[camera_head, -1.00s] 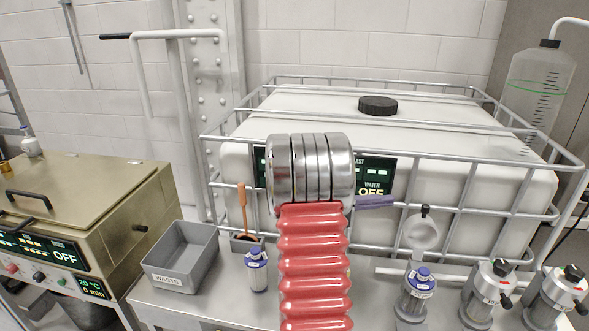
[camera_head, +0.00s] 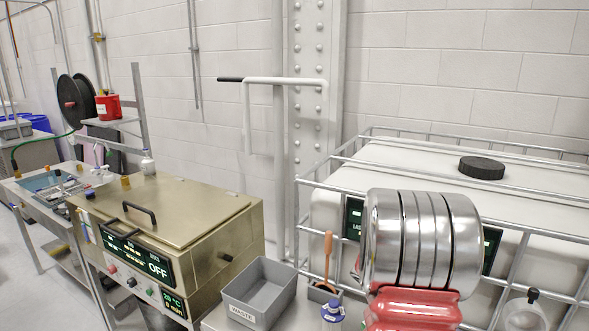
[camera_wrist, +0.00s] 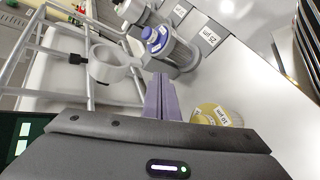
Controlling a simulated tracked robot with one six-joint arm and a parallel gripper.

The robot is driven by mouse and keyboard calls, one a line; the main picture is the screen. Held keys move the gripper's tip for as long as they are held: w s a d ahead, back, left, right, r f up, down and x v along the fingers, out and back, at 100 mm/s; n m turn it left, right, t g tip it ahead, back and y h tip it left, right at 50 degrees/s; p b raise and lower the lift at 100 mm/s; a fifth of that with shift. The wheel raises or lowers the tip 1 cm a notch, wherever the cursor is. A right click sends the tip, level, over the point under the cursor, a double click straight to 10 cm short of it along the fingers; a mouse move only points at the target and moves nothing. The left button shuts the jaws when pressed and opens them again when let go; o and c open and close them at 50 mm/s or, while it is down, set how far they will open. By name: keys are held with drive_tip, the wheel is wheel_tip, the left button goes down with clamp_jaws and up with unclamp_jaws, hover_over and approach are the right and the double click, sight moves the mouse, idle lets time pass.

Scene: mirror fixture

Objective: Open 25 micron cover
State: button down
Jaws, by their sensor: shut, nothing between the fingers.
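In the wrist view my gripper (camera_wrist: 163,97), with purple fingers, is shut and empty. Beyond its tips lies a clear filter housing with a purple-blue cap (camera_wrist: 155,38), apart from the fingers. A grey block (camera_wrist: 209,35) behind it carries a label that seems to read 25 µm. A yellowish round piece (camera_wrist: 211,116) with a small label is right of the fingers. I cannot tell which of these bears the 25 micron cover. In the head view my silver wrist hides the gripper, and most housings are out of frame.
A white ring holder (camera_wrist: 110,62) and a metal cage frame (camera_wrist: 60,50) are left of the fingers. In the head view a grey waste bin (camera_head: 259,291), a blue-capped bottle (camera_head: 332,312) and a gold oven (camera_head: 165,225) stand left of my arm. A white tank (camera_head: 410,160) is behind it.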

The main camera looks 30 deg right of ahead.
drive_tip(key=w+a+r+n+t+y, duration=0.15)
drive_tip(key=w+a+t, duration=0.4)
drive_tip(key=a, duration=0.85)
drive_tip(key=w+a+r+n+t+y, duration=0.15)
drive_tip(key=w+a+t+y, duration=0.35)
drive_tip(key=a, duration=0.9)
drive_tip(key=a+r+n+t, duration=0.1)
drive_tip(key=a+r, duration=0.3)
drive_tip(key=a, duration=0.5)
drive_tip(key=a+r+n+t, duration=0.1)
drive_tip(key=a+r+t, duration=0.2)
drive_tip(key=a, duration=0.6)
wheel_tip(320, 180, up, 2)
drive_tip(key=shift+w+a+r+n, duration=0.1)
drive_tip(key=shift+w+a+n, duration=0.05)
drive_tip(key=shift+w+n, duration=0.25)
drive_tip(key=c, duration=2.5)
unclamp_jaws()
drive_tip(key=shift+c, duration=0.2)
drive_tip(key=o, duration=0.8)
